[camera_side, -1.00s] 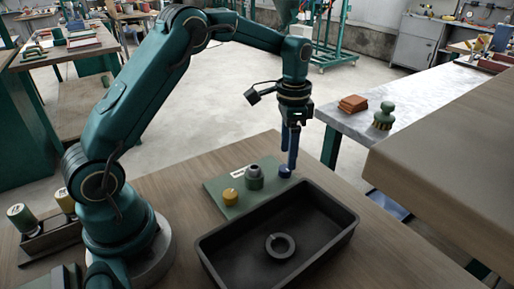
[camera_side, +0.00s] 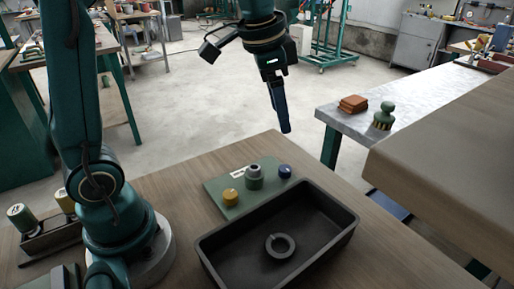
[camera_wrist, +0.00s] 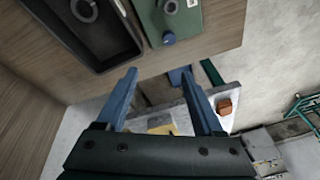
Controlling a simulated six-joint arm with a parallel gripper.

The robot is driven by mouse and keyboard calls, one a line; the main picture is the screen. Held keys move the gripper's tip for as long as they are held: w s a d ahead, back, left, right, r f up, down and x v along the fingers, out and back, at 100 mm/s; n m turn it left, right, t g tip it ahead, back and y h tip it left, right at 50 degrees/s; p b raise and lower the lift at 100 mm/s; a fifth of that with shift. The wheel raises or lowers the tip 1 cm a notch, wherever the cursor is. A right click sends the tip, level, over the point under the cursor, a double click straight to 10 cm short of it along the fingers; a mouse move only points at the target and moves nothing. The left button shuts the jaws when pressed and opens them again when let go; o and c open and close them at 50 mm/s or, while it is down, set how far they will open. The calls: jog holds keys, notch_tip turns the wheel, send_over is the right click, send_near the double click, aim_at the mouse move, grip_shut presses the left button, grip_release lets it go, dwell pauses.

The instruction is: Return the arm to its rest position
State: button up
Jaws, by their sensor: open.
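My gripper (camera_side: 284,128) hangs in the air above the back edge of the wooden table, tilted slightly. In the wrist view its two blue fingers (camera_wrist: 158,72) are spread apart with nothing between them. Below it a green plate (camera_side: 222,184) lies on the table and bears a yellow knob (camera_side: 231,197), a grey-green cylinder (camera_side: 254,180) and a blue knob (camera_side: 285,171). The blue knob also shows in the wrist view (camera_wrist: 168,38). My gripper is clear of all of them.
A black tray (camera_side: 228,238) with a grey ring (camera_side: 280,246) inside stands in front of the plate. A metal-topped bench (camera_side: 400,105) at the right holds orange blocks (camera_side: 353,104) and a green-handled brush (camera_side: 384,116). A holder with canisters (camera_side: 48,232) is at the left.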

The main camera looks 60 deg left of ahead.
jog(key=s+d+f+n+t, duration=0.1)
jog(key=s+n, duration=0.1)
jog(key=s, duration=0.5)
jog(key=s+d+f+n+t, duration=0.1)
jog(key=s+f+n, duration=0.1)
jog(key=s, duration=0.5)
jog(key=shift+s+f+n, duration=0.15)
jog(key=shift+f+n, duration=0.15)
jog(key=shift+n, duration=0.3)
